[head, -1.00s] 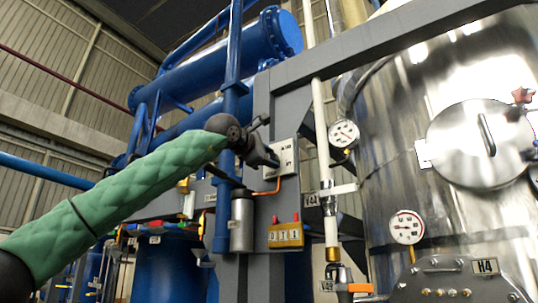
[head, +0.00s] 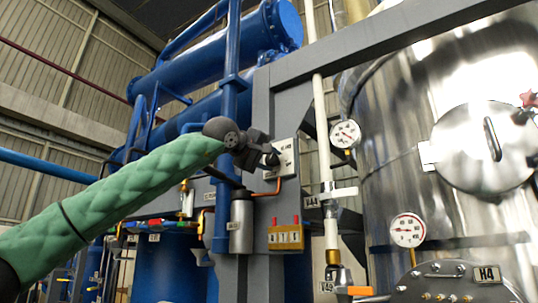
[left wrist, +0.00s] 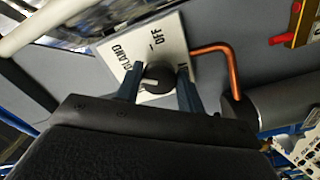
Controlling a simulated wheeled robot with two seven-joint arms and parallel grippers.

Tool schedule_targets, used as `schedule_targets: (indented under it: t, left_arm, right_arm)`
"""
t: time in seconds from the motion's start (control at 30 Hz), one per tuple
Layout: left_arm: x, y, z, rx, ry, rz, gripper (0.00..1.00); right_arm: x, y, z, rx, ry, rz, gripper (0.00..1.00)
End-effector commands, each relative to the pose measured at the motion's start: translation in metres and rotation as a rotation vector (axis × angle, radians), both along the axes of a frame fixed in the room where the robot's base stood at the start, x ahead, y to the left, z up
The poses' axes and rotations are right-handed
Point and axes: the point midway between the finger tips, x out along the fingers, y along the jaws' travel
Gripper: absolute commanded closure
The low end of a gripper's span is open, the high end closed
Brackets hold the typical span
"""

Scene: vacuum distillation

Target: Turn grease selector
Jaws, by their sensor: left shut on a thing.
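The grease selector is a black round knob (left wrist: 156,79) with a pale pointer mark, on a white label plate (left wrist: 165,45). The plate reads "GLAND" at its left and "OFF" at its upper right; a third label at the right is partly hidden by a finger. In the head view the plate (head: 284,160) is on the grey column, and the knob is hidden behind my gripper. My left gripper (head: 271,158) is at the plate. In the left wrist view its two blue-grey fingers (left wrist: 158,84) are on either side of the knob, shut on it. My right gripper is not in view.
A copper pipe (left wrist: 227,68) bends close to the right of the plate. Below are a silver cylinder (head: 241,222) and a yellow counter box (head: 286,237) with red tops. A white vertical pipe (head: 322,130) and a steel vessel (head: 440,200) stand to the right.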

Motion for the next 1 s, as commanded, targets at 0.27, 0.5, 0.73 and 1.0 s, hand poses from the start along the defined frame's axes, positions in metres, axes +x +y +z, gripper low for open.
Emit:
schedule_targets:
  t: [0.27, 0.5, 0.73, 1.0]
  left_arm:
    - [0.001, 0.001, 0.003, 0.210, -0.156, 0.002, 0.85]
    - [0.001, 0.003, 0.003, 0.394, -0.288, 0.002, 0.85]
    - [0.002, 0.003, 0.002, 0.561, -0.409, 0.002, 0.85]
    - [0.002, 0.004, 0.002, 0.709, -0.518, 0.003, 0.85]
  right_arm:
    - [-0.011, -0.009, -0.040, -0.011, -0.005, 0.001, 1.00]
    - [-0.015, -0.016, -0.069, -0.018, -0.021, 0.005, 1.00]
    - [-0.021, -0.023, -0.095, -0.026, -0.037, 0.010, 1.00]
    - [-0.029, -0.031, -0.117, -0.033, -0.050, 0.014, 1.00]
